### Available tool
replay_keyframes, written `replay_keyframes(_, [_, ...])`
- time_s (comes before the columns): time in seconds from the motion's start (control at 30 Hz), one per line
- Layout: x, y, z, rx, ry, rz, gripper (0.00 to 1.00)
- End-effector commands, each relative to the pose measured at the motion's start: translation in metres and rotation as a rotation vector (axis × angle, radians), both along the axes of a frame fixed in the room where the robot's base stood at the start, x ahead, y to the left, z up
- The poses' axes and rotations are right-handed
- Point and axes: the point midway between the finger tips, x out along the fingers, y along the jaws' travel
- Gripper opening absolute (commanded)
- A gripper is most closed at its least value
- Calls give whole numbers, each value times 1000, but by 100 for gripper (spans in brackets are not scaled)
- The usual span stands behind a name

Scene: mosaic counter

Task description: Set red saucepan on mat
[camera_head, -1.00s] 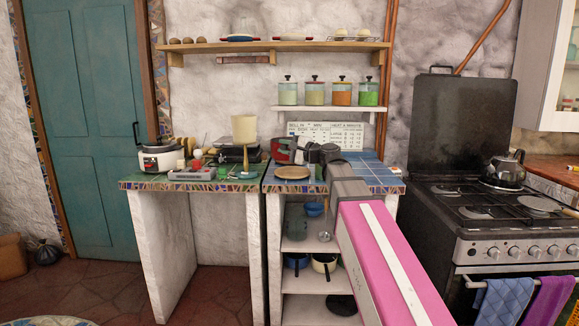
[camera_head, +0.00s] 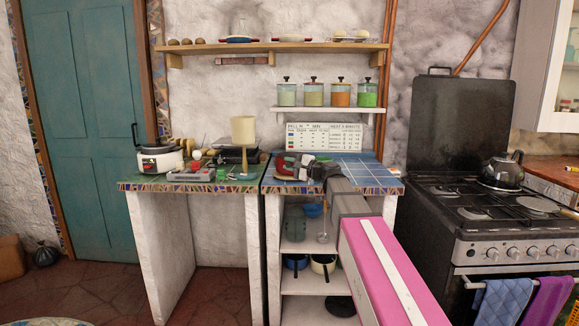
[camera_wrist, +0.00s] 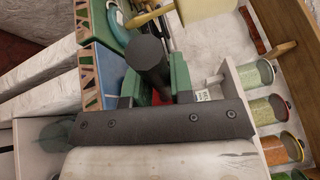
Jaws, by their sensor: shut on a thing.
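The red saucepan (camera_head: 283,169) is low over the left front of the tiled right-hand counter in the head view, largely covered by my gripper. My gripper (camera_head: 305,168) is shut on its dark handle (camera_wrist: 149,55), which sits between the green finger pads in the wrist view. The round tan mat is almost wholly hidden under the pan and gripper. I cannot tell whether the pan touches it.
A lamp (camera_head: 243,131) and a white cooker (camera_head: 159,158) stand on the left counter. A stove with a kettle (camera_head: 502,171) is at right. Jars stand on the shelf above.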

Motion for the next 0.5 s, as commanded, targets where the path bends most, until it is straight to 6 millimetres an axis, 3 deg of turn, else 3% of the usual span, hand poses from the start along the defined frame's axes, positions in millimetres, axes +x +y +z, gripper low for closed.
replay_keyframes(0.43, [0,0,-6,0,-5,0,0])
replay_keyframes(0.47, [0,0,-7,0,-1,0,28])
replay_keyframes(0.5, [0,0,-7,0,-1,0,41])
